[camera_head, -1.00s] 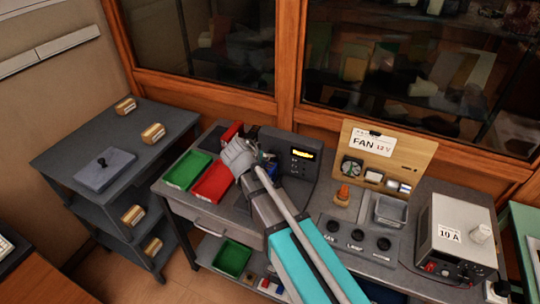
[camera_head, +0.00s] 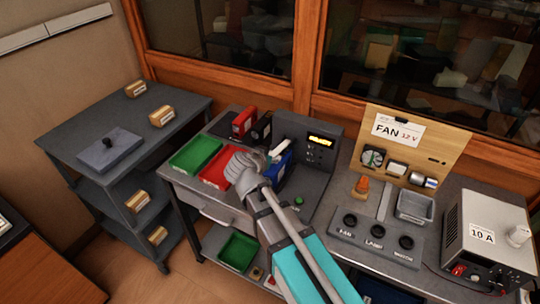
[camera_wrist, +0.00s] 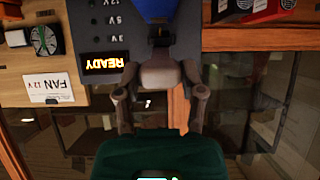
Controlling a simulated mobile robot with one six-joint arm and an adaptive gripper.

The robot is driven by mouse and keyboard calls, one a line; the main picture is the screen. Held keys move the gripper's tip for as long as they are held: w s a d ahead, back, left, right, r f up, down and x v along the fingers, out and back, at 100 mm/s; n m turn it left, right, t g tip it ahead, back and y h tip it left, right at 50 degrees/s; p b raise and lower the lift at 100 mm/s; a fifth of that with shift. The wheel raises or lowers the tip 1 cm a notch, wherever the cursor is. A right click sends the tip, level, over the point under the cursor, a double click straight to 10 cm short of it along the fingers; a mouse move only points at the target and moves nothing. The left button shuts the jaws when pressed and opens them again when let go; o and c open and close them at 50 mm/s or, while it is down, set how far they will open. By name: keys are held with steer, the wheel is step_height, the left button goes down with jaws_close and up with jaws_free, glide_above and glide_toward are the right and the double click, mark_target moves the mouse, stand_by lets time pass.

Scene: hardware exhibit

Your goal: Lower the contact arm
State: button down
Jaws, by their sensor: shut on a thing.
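My gripper (camera_head: 272,158) is at the front of the dark tester with the lit display (camera_head: 321,140). Its jaws are shut close together, seemingly on the contact arm, whose shape is mostly hidden by the fingers. A pale slanted bar (camera_head: 281,146), perhaps part of that arm, shows beside the fingertips. A blue block (camera_head: 284,170) stands just below and beyond the fingertips. In the wrist view my gripper (camera_wrist: 160,50) points at the blue block (camera_wrist: 157,8), which looks wider than the closed fingertips. The display (camera_wrist: 103,62) reads READY, upside down.
Red (camera_head: 244,121) and black (camera_head: 262,128) blocks stand left of the tester. Green (camera_head: 195,154) and red (camera_head: 216,168) trays lie further left. A wooden FAN board (camera_head: 440,145), knob panel (camera_head: 372,238) and 10 A supply (camera_head: 488,235) are right.

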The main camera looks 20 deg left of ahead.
steer(key=shift+s+f+b, duration=0.25)
steer(key=shift+f+b, duration=0.6)
steer(key=shift+f, duration=0.2)
steer(key=shift+s+f+b, duration=0.25)
steer(key=shift+f+b, duration=0.6)
steer(key=shift+f, duration=0.2)
steer(key=shift+c, duration=1)
jaws_free()
steer(key=shift+w, duration=0.1)
